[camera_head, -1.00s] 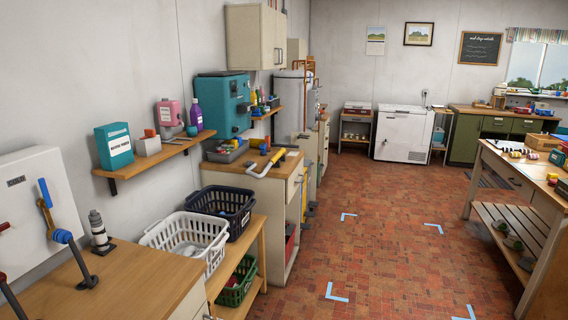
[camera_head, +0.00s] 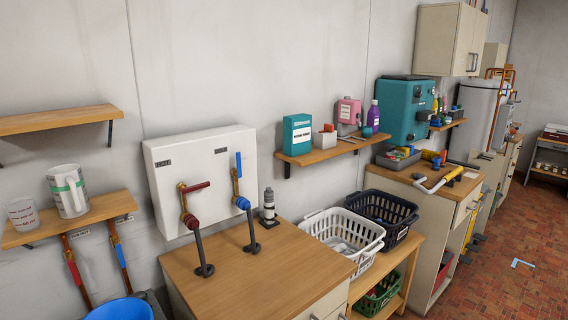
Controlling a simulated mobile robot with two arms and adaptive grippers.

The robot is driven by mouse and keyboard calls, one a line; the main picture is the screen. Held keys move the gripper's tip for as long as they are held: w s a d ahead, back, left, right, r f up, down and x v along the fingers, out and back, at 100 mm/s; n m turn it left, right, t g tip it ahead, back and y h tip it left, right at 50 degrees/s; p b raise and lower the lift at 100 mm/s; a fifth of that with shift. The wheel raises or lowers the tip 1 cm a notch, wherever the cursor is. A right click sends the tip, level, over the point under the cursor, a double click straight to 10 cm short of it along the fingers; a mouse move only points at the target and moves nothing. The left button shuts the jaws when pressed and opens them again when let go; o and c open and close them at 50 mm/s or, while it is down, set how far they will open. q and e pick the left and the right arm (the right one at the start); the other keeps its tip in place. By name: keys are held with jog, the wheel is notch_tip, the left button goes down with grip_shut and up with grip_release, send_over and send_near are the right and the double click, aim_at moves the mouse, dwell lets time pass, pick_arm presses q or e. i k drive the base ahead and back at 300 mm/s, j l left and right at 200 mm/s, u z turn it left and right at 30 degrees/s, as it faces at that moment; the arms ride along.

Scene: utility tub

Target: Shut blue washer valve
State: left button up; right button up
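The blue washer valve (camera_head: 238,180) is on the right side of a white wall box (camera_head: 205,160) above a wooden counter. Its blue lever handle points upward, and a blue round fitting sits below it on a dark hose that runs down to the counter. A red valve (camera_head: 190,201) is to its left. The red lever handle lies roughly sideways, pointing right. Neither gripper shows in the head view.
The counter (camera_head: 250,265) under the box is mostly clear, with a grey-black cylindrical fitting (camera_head: 268,206) at its back right. White (camera_head: 345,240) and dark (camera_head: 385,215) baskets stand to the right. A blue tub (camera_head: 120,310) is at the lower left. Open tiled floor (camera_head: 500,275) lies at the right.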

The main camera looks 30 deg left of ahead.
aim_at(239, 172)
jog(key=i+j+u, duration=0.15)
jog(key=u, duration=0.3)
jog(key=i+u, duration=0.65)
jog(key=u, duration=0.25)
jog(key=l+z, duration=0.35)
jog(key=i+l+z, duration=0.1)
jog(key=l+z, duration=0.25)
jog(key=l, duration=0.1)
